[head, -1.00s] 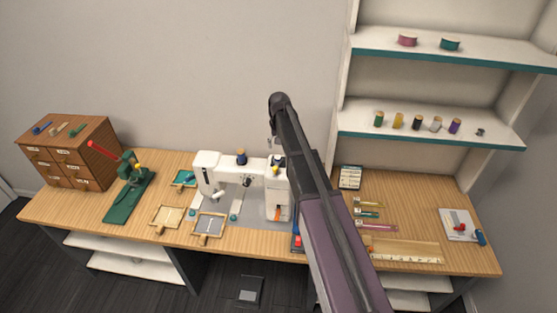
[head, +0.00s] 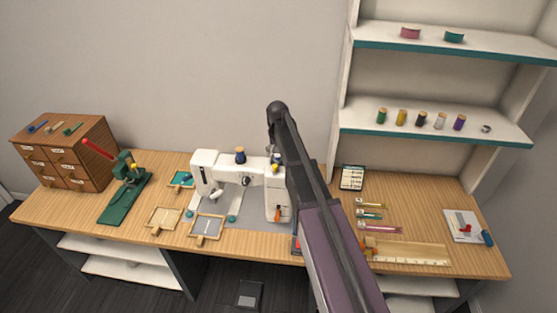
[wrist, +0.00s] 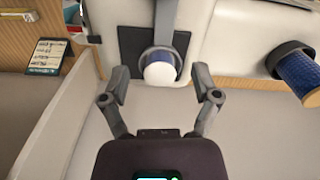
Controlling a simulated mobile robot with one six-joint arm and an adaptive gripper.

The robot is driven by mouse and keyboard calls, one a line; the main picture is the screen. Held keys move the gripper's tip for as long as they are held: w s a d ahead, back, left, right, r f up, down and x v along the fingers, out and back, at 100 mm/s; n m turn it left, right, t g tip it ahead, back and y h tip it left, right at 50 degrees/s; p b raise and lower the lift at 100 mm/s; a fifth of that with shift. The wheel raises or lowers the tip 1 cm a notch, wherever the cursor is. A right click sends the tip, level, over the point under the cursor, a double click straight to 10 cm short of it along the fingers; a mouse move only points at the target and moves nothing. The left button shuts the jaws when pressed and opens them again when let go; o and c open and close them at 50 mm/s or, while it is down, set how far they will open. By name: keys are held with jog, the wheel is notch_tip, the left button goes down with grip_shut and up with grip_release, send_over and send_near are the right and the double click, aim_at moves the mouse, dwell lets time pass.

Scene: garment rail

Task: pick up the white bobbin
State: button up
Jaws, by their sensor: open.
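A small round white piece (wrist: 159,73) with a blue part and a dark ring behind it shows in the wrist view. It may be the white bobbin, but I cannot tell for certain. My gripper (wrist: 160,97) is open, with its fingers to either side of this piece, apart from it in the picture. I cannot judge the depth between them. In the head view, my arm hides the gripper and part of the white sewing machine (head: 205,168). A whitish spool (head: 439,121) stands on the shelf.
A blue spool (wrist: 301,72) is to the right in the wrist view. A label card (head: 352,178) lies on the wooden bench (head: 420,215). The shelf unit (head: 400,135) rises at the back right. A green press (head: 121,195) stands at left.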

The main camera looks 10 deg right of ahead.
aim_at(278, 155)
jog(key=shift+c, duration=0.2)
dwell(0.3)
jog(key=c, duration=0.8)
jog(key=shift+r, duration=0.2)
notch_tip(278, 155, up, 4)
jog(key=p, duration=0.4)
jog(key=shift+f, duration=0.1)
jog(key=s+d+p, duration=0.1)
jog(key=s+d, duration=0.1)
jog(key=s, duration=1.3)
jog(key=shift+s+d+r, duration=0.3)
jog(key=shift+s+r, duration=0.1)
